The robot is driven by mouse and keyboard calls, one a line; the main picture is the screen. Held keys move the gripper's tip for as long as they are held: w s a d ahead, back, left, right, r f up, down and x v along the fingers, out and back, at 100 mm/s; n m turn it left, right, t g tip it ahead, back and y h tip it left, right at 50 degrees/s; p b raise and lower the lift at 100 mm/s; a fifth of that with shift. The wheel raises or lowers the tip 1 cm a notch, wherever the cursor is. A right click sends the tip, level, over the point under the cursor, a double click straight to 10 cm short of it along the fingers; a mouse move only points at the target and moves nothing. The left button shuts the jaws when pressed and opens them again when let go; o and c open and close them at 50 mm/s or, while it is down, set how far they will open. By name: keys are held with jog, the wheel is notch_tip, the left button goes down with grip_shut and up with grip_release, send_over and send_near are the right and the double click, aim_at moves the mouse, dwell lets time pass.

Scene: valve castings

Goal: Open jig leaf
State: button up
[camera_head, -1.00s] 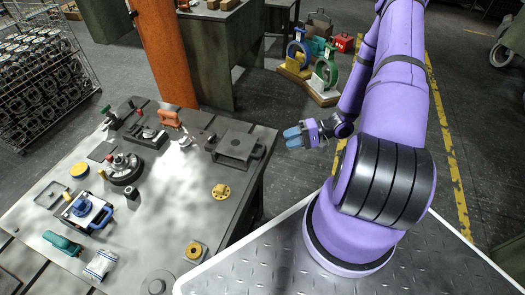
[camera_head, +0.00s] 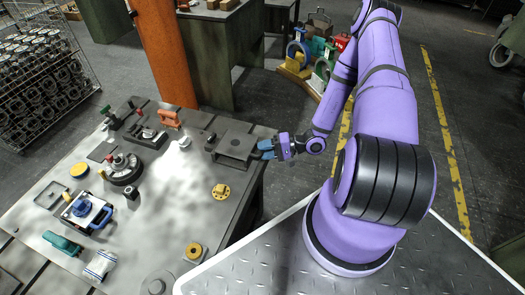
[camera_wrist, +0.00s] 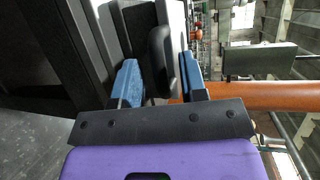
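The drill jig (camera_head: 235,145) is a dark grey box with a flat leaf on top, lying closed at the right side of the bench. My gripper (camera_head: 265,149) is at the jig's right edge. In the wrist view, my gripper's blue fingers (camera_wrist: 161,78) are apart, with a black rounded handle (camera_wrist: 160,55) standing between them. A gap shows between the left finger and the handle; the right finger is nearer to it. I cannot tell whether either finger touches it. The jig's dark side (camera_wrist: 75,45) fills the left of the wrist view.
The bench (camera_head: 165,220) also holds an orange-handled clamp (camera_head: 168,118), a round black fixture (camera_head: 124,170), a yellow flanged part (camera_head: 220,191) and a blue vise-like fixture (camera_head: 88,210). An orange post (camera_head: 160,50) stands behind.

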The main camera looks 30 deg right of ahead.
jog(key=shift+w+a+f, duration=0.1)
jog(key=shift+w+a, duration=0.1)
jog(key=shift+a, duration=0.2)
grip_shut()
